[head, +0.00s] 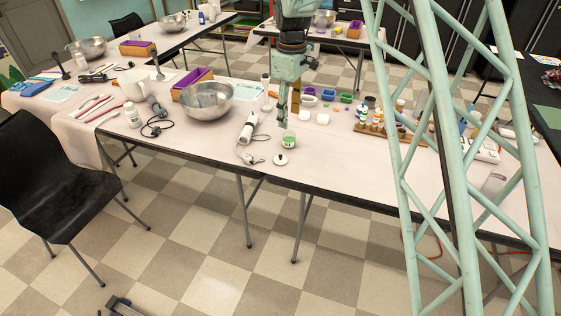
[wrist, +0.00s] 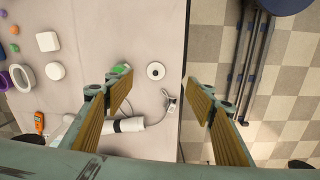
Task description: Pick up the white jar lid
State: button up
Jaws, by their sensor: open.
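The white jar lid (head: 280,159) is a small round disc with a dark spot at its centre. It lies on the table near the front edge, and also shows in the wrist view (wrist: 155,71) near the top middle. A small jar with green contents (head: 289,141) stands just behind it; in the wrist view the jar (wrist: 122,69) is partly hidden by a finger. My gripper (head: 284,122) is above the table, behind the lid in the head view. In the wrist view my gripper (wrist: 156,84) is open and empty, with the lid between and beyond its fingertips.
A white corded tool (head: 248,127) lies left of the jar, its cable close to the lid. A steel bowl (head: 206,100) stands further left. White pieces (head: 323,118) and a rack of small bottles (head: 377,124) are to the right. The table front right of the lid is clear.

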jog(key=n, duration=0.1)
send_over(280, 155)
notch_tip(280, 155, down, 9)
jog(key=shift+f+b, duration=1)
jog(key=shift+f, duration=3.25)
jog(key=shift+a+f+b, duration=0.15)
jog(key=shift+f+b, duration=0.7)
jog(key=shift+f, duration=1.75)
jog(key=shift+c, duration=0.2)
jog(key=c, duration=0.7)
